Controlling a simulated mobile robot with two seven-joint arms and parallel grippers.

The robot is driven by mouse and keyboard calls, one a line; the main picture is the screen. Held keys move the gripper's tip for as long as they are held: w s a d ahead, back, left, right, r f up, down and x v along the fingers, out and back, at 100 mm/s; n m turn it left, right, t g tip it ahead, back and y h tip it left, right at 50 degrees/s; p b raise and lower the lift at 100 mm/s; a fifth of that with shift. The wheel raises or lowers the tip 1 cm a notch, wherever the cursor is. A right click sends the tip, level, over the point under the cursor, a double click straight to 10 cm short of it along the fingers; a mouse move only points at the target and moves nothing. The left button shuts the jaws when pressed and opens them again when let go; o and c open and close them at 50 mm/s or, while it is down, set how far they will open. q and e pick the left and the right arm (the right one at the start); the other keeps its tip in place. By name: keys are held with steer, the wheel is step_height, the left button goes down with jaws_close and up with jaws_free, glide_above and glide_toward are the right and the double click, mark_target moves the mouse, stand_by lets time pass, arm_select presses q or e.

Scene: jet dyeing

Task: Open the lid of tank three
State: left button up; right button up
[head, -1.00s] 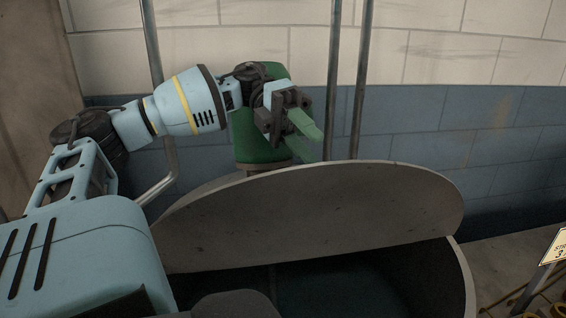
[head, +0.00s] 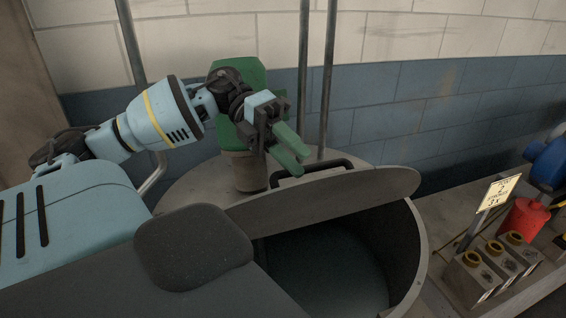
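A round grey tank (head: 424,240) stands before me, its dark inside showing. Its grey lid half (head: 340,198) is tilted up along the middle of the opening, leaving the near half open. A black bar handle (head: 335,162) shows just behind the lid's upper edge. The number of this tank cannot be read. My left gripper (head: 289,151) has green fingertips and is above the far side of the lid, close to the handle's left end. Its fingers look apart with nothing between them. Whether they touch the handle or lid cannot be told. My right gripper is not in view.
A green cylinder (head: 236,90) on a stub rises behind my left gripper. On the right are a small sign (head: 497,192), several grey boxes with yellow rings (head: 470,275), a red part (head: 524,218) and a blue part (head: 548,160).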

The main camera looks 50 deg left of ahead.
arm_select(q)
steer(key=s+d, duration=0.4)
steer(key=shift+s+d+r, duration=0.3)
steer(key=shift+c, duration=0.2)
